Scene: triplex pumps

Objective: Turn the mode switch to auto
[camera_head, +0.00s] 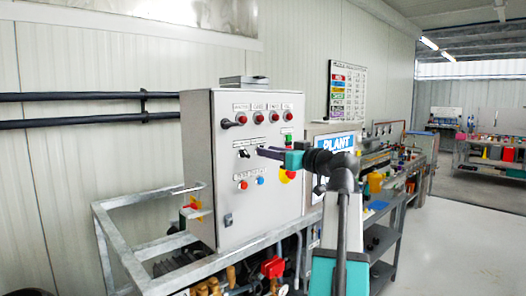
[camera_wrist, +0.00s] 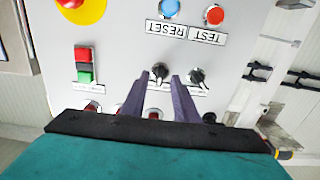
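Two black rotary switches sit side by side on the grey control panel (camera_head: 231,188). The left switch (camera_head: 243,153) also shows in the wrist view (camera_wrist: 196,77), upside down, beside my gripper. The other switch (camera_wrist: 160,71) lies between my purple fingertips. Their labels are too small to read, so I cannot tell which is the mode switch. My gripper (camera_head: 260,152) points at the panel, and its fingers (camera_wrist: 161,77) stand apart with the knob between them. I cannot tell whether they touch it. In the head view my fingers mostly hide this knob.
A red button (camera_wrist: 214,15) and a blue button (camera_wrist: 169,8) are below the switches on the panel. A red emergency stop on yellow (camera_head: 286,176) and a green-red push-button (camera_wrist: 84,65) are nearby. Red lamps (camera_head: 258,118) line the top. Metal frame rails (camera_head: 150,255) stand below.

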